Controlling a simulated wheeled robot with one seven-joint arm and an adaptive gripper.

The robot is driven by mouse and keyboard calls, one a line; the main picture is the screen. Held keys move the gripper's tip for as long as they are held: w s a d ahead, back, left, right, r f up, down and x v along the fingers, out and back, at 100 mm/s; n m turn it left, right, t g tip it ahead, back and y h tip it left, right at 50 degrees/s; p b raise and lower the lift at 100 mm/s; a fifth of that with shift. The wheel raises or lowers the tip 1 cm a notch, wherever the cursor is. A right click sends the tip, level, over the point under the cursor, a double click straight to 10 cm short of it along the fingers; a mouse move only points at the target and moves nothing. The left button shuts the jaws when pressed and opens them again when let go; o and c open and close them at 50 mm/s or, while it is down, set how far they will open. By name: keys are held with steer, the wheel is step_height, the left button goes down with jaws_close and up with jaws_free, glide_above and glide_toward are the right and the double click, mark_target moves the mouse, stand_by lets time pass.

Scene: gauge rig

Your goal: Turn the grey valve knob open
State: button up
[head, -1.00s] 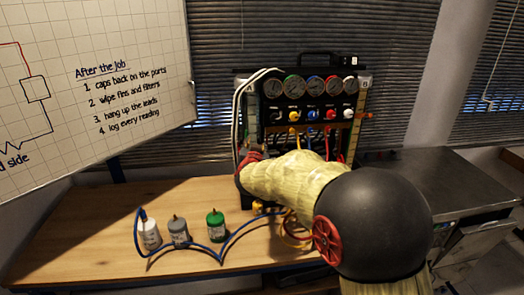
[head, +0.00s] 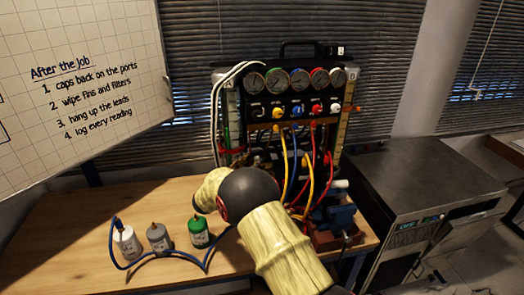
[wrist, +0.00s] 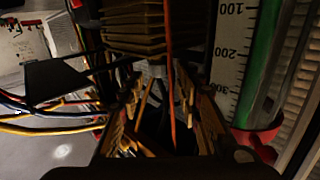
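The gauge rig (head: 292,97) stands at the back of the bench, with a row of dials above a row of coloured knobs. The leftmost knob (head: 257,111) looks dark grey or black; I cannot tell for sure that it is the grey valve knob. My arm reaches to the lower left of the rig, and it hides my gripper in the head view. In the wrist view my gripper (wrist: 160,105) has its fingers apart, facing a brown finned block (wrist: 135,25). A red lead (wrist: 170,65) runs across the gap. No knob shows clearly there.
A white-scaled tube (wrist: 230,50) and a green tube (wrist: 262,60) stand close on the right in the wrist view. Hoses hang before the rig. White, grey and green bottles (head: 198,232) stand at left, a blue vise (head: 338,218) at right.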

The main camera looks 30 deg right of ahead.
steer(key=shift+w+d+f, duration=0.15)
steer(key=shift+w+d, duration=0.05)
steer(key=shift+d, duration=0.4)
steer(key=b+x, duration=0.2)
steer(key=x, duration=0.5)
steer(key=shift+a, duration=0.1)
steer(key=shift+c, duration=1.2)
jaws_close()
